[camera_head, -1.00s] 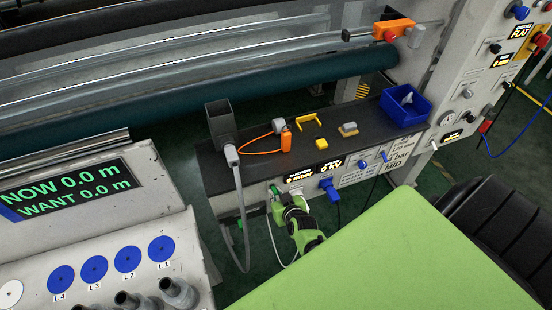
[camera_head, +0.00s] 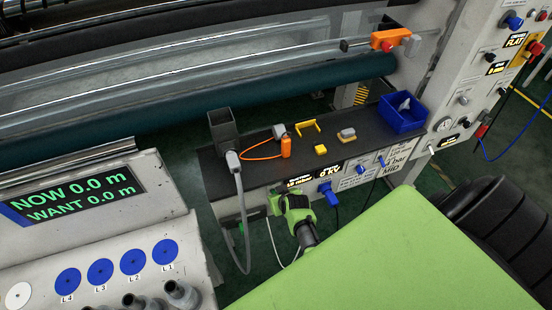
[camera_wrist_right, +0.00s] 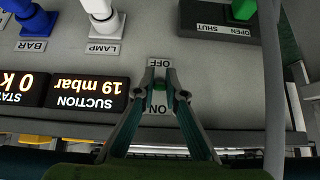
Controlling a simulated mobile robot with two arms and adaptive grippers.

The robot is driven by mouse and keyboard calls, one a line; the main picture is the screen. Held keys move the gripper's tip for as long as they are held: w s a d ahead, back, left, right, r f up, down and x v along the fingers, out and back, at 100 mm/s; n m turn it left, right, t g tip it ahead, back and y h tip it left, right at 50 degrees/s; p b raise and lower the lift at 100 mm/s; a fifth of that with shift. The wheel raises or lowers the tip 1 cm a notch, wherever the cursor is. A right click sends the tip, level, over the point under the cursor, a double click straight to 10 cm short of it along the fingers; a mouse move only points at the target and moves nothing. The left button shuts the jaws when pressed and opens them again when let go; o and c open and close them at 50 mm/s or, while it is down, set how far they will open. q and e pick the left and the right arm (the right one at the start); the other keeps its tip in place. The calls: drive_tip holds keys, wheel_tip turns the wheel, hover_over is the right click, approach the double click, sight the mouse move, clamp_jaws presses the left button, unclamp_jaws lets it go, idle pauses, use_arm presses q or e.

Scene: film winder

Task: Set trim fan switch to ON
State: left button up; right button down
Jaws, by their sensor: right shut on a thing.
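My right gripper (camera_wrist_right: 160,84) is at the front panel below the black shelf. Its fingertips are closed around a small green switch lever, the trim fan switch (camera_wrist_right: 159,85), between an OFF label (camera_wrist_right: 159,62) and an ON label (camera_wrist_right: 158,108). The fingers hide most of the lever, so I cannot tell its exact position. The suction display (camera_wrist_right: 88,105) beside it reads 19 mbar. In the head view my right gripper (camera_head: 274,202) is at the panel, and the switch is hidden there. My left gripper is not in view.
A grey hose (camera_head: 240,205) hangs left of the gripper. A blue knob (camera_head: 327,189) is to its right. In the wrist view, a green OPEN/SHUT handle (camera_wrist_right: 243,10) is close by. A blue bin (camera_head: 402,112) and small tools lie on the black shelf (camera_head: 215,178).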

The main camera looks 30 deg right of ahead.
drive_tip(key=c, duration=2.1)
unclamp_jaws()
drive_tip(key=shift+f, duration=0.1)
